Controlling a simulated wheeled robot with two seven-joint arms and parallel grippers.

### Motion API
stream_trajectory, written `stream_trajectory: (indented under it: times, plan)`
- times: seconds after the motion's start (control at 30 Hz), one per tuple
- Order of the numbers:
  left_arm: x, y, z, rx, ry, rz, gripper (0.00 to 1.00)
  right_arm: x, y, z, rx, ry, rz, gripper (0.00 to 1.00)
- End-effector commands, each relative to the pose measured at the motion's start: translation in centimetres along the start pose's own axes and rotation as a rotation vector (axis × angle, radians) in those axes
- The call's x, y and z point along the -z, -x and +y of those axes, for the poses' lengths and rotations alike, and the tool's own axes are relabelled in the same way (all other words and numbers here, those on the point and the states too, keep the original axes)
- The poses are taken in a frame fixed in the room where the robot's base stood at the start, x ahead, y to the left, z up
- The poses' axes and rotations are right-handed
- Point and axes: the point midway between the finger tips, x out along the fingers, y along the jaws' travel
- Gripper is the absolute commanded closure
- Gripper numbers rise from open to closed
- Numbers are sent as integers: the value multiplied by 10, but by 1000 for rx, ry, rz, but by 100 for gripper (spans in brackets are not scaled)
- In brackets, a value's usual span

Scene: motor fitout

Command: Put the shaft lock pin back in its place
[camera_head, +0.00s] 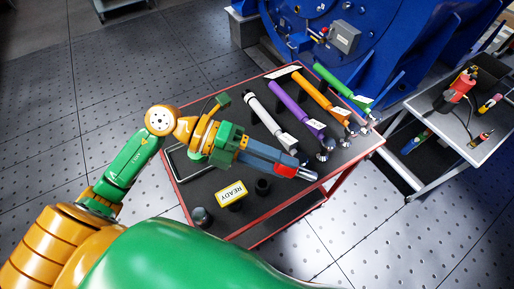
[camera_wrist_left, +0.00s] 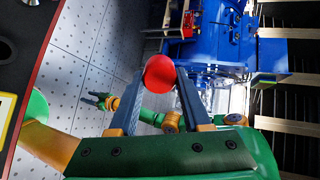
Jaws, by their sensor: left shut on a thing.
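My left gripper (camera_head: 300,172) is shut on a red-headed thing (camera_head: 286,169), which I take for the shaft lock pin. It is held above the near right part of the dark tabletop. In the left wrist view the round red head (camera_wrist_left: 160,72) sits between the two fingertips (camera_wrist_left: 160,84). The pin's place cannot be made out. A small gripper (camera_wrist_left: 97,100), apparently my right one, shows far off in the left wrist view; its jaws are too small to judge.
The red-edged table (camera_head: 345,169) carries white (camera_head: 268,120), purple (camera_head: 290,103), orange (camera_head: 315,96) and green (camera_head: 338,83) handled tools, a yellow READY sign (camera_head: 231,193) and a black cup (camera_head: 262,186). A big blue machine (camera_head: 385,50) stands behind. A grey cart (camera_head: 432,108) stands right.

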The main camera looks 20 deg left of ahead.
Motion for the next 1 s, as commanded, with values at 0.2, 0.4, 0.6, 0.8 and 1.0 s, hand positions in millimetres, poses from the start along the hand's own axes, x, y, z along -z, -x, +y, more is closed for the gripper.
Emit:
stream_trajectory:
  times: [0.2,0.4,0.6,0.8,1.0]
  plan:
    - [11,-31,0,-197,-117,229,100,1,-2,-1,2,-1,2,50]
    - [22,-54,11,-425,-300,468,100,1,-3,-1,2,-1,3,50]
    - [20,-62,46,-738,-677,733,100,1,-5,-1,1,0,3,50]
    - [-14,-34,82,-937,-995,818,100,1,-6,0,0,0,3,50]
    - [-45,-2,92,-1019,-1114,808,100,1,-7,0,-1,0,3,50]
